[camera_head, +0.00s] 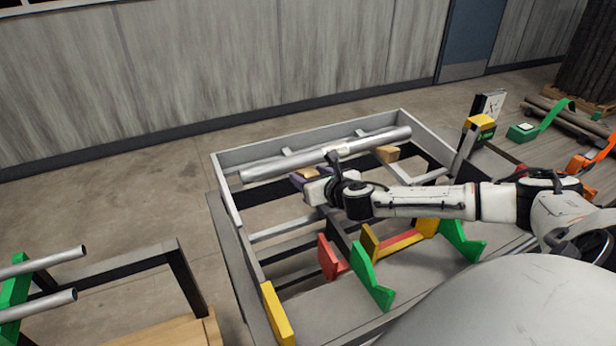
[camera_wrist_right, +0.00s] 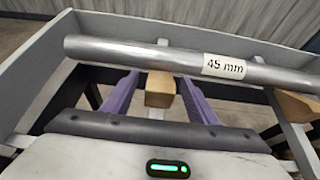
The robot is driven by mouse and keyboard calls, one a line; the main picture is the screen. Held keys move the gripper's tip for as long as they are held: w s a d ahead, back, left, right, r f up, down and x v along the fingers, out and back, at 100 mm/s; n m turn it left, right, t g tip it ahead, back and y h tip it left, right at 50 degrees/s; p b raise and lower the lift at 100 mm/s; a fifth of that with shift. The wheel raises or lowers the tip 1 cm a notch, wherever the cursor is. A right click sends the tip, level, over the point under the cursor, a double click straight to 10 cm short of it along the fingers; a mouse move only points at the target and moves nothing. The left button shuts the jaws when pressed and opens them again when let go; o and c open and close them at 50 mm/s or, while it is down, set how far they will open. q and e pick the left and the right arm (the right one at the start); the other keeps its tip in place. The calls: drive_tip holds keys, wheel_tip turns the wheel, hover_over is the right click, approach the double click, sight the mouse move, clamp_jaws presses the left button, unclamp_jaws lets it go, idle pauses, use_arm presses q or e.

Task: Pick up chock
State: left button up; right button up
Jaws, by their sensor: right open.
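A tan wooden chock (camera_wrist_right: 160,88) sits between the two purple fingers of my right gripper (camera_wrist_right: 162,92) in the right wrist view, close to a grey metal pipe labelled "45 mm" (camera_wrist_right: 130,54). The fingers are open, with gaps on both sides of the chock. A second tan chock (camera_wrist_right: 297,106) lies further right by the same pipe; it also shows in the head view (camera_head: 388,153). In the head view, my right gripper (camera_head: 306,176) is inside the grey frame, just below the pipe (camera_head: 300,160), and partly hides the first chock. My left gripper is not in view.
The grey frame (camera_head: 226,196) has raised walls and crossbars around the gripper. Red, green and yellow brackets (camera_head: 370,275) stand along its near side. A black-and-grey stand with pipes (camera_head: 45,298) is at the left. Open floor (camera_head: 110,200) lies left of the frame.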

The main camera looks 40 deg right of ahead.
drive_tip(key=c, duration=1.1)
drive_tip(key=shift+r, duration=0.1)
